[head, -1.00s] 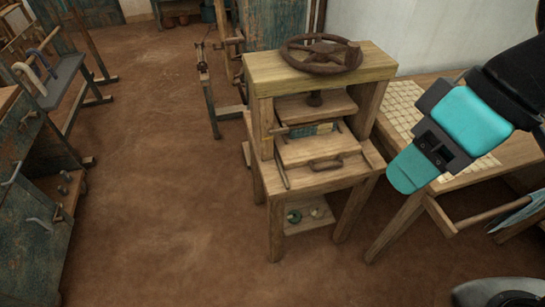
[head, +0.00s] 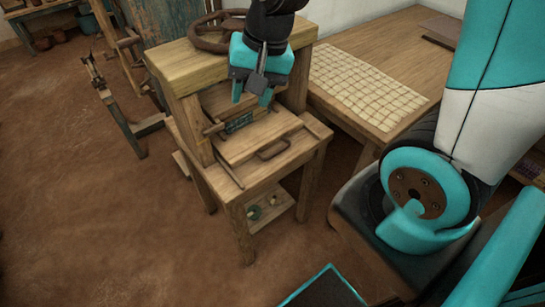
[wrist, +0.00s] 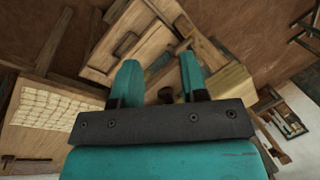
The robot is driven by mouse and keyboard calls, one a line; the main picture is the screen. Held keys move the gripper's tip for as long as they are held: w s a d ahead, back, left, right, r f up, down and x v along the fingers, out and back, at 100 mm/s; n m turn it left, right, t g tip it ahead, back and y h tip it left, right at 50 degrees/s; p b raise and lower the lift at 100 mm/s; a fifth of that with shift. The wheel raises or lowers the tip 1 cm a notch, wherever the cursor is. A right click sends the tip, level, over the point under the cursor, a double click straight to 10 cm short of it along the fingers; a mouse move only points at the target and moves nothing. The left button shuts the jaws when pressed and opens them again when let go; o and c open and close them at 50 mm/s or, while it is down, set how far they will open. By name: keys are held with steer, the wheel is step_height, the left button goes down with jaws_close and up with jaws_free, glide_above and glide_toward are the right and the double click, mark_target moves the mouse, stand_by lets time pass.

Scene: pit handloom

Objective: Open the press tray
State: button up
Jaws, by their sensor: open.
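The wooden press (head: 181,68) stands in the middle of the head view, with a dark handwheel on top. Its press tray (head: 254,138) is a flat wooden board with a curved handle (head: 273,149) on its front part. A blue-green patterned piece (head: 238,123) lies behind it under the press. My gripper (head: 252,98) is open and empty, in front of the press's top beam and above the tray, apart from the handle. In the wrist view the teal fingers (wrist: 160,78) are spread, and the tray with its handle (wrist: 125,44) shows beyond them, to the upper left.
A table with a pale gridded sheet (head: 365,85) adjoins the press on the right. A low shelf (head: 267,210) under the press holds small items. A wooden stand (head: 112,95) is at the left.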

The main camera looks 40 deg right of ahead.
steer(key=w+d+f+m+h+b, duration=0.25)
steer(key=w+d+f+m, duration=0.25)
steer(key=d+f+m, duration=0.45)
steer(key=m+b, duration=0.2)
glide_toward(275, 152)
steer(key=f, duration=0.5)
steer(key=w+f, duration=0.1)
steer(key=f, duration=0.1)
steer(key=shift+a+f, duration=0.1)
steer(key=shift+f, duration=0.1)
steer(key=shift+w+f+t, duration=0.1)
steer(key=shift+f+t, duration=0.2)
steer(key=shift+f, duration=0.3)
jaws_close()
